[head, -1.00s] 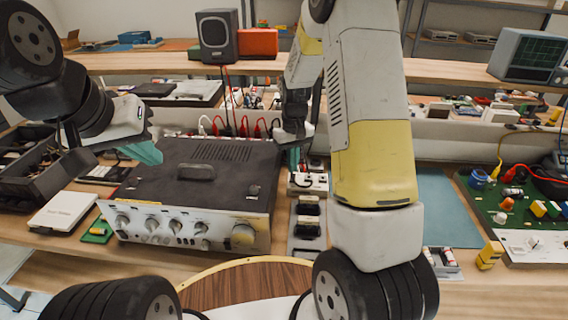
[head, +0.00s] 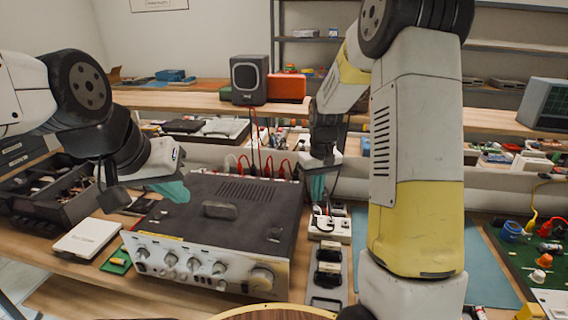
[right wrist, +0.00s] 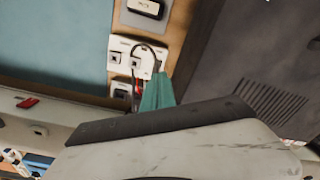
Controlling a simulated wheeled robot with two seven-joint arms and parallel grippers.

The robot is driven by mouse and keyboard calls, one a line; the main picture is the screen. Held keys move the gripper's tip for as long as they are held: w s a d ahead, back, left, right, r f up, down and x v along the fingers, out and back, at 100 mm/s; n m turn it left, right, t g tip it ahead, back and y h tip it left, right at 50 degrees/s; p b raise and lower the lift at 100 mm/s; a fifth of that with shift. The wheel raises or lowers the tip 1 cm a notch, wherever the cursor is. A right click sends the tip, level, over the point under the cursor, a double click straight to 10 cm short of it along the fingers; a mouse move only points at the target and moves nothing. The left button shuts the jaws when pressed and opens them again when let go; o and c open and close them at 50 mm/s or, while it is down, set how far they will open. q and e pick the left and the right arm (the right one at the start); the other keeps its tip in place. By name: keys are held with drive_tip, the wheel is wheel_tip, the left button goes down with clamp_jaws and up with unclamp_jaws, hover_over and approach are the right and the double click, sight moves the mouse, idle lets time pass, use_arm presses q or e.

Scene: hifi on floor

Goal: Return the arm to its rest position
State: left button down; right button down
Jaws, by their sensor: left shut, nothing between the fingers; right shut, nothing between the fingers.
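My left gripper (head: 172,190) has teal fingertips, is shut and empty, and hangs above the left part of the hi-fi amplifier (head: 180,245). My right arm comes down large in the right half of the head view. Its gripper (head: 317,188), also with teal fingertips, is shut and empty near the amplifier's back right corner, above the white power strip (head: 330,228). In the right wrist view the teal fingertips (right wrist: 157,92) point at the white power strip (right wrist: 137,55), with the amplifier's dark top (right wrist: 255,60) to their right. Whether they touch the strip cannot be told.
A dark speaker (head: 249,80) and a red box (head: 287,87) stand on the back shelf. A black crate (head: 62,205) is at the left, with a white box (head: 87,238) near it. A green circuit board (head: 535,255) lies at the right, beside a blue mat (head: 488,270).

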drive_tip(key=s+r+m+t+y, duration=0.1)
drive_tip(key=s+r+t, duration=0.2)
drive_tip(key=s+r, duration=0.8)
drive_tip(key=s+a+r+t, duration=0.1)
drive_tip(key=s+r, duration=0.2)
drive_tip(key=s, duration=0.3)
drive_tip(key=s+a+r+m+t+y, duration=0.1)
drive_tip(key=s+r, duration=0.3)
drive_tip(key=s, duration=0.2)
drive_tip(key=shift+s+r+t, duration=0.15)
drive_tip(key=shift+t, duration=0.25)
